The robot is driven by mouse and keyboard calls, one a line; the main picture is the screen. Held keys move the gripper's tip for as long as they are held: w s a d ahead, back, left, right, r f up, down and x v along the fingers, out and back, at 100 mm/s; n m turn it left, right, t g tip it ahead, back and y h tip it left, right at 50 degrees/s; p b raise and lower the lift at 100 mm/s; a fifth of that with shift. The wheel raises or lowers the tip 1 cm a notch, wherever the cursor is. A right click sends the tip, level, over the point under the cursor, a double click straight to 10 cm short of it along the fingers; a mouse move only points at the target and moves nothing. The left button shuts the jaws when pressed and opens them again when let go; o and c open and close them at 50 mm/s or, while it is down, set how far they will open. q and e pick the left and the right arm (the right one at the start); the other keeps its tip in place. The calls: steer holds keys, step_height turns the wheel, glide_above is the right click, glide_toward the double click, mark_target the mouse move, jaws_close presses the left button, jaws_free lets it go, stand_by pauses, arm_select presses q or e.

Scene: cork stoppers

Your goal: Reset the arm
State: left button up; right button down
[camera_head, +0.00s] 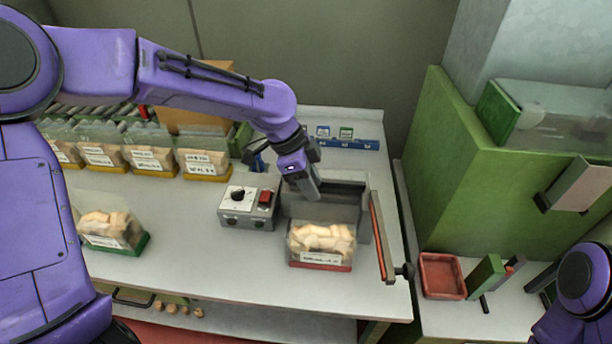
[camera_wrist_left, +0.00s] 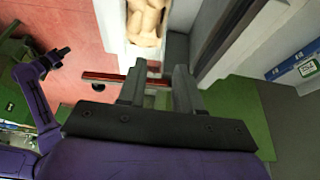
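My left arm reaches in from the left over the table. In the head view, its gripper (camera_head: 308,188) points down above the grey machine, behind a clear bin of cork stoppers (camera_head: 322,238) with a red base. In the left wrist view, the left gripper (camera_wrist_left: 160,76) has its two fingers apart with nothing between them. The corks (camera_wrist_left: 147,22) show beyond the fingers there. My right arm shows at the lower right of the head view. In the left wrist view, its far end (camera_wrist_left: 58,56) is too small to tell whether that gripper is open or shut.
A control box (camera_head: 248,205) with a black knob and red switch stands left of the machine. Several labelled bins (camera_head: 148,160) line the back left. A green-based bin (camera_head: 110,228) stands at the left front. A green cabinet (camera_head: 440,170) and a red tray (camera_head: 441,276) are at the right.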

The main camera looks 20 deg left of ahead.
arm_select(q)
steer(key=v, duration=0.3)
steer(key=shift+a+r, duration=0.15)
steer(key=shift+r, duration=0.15)
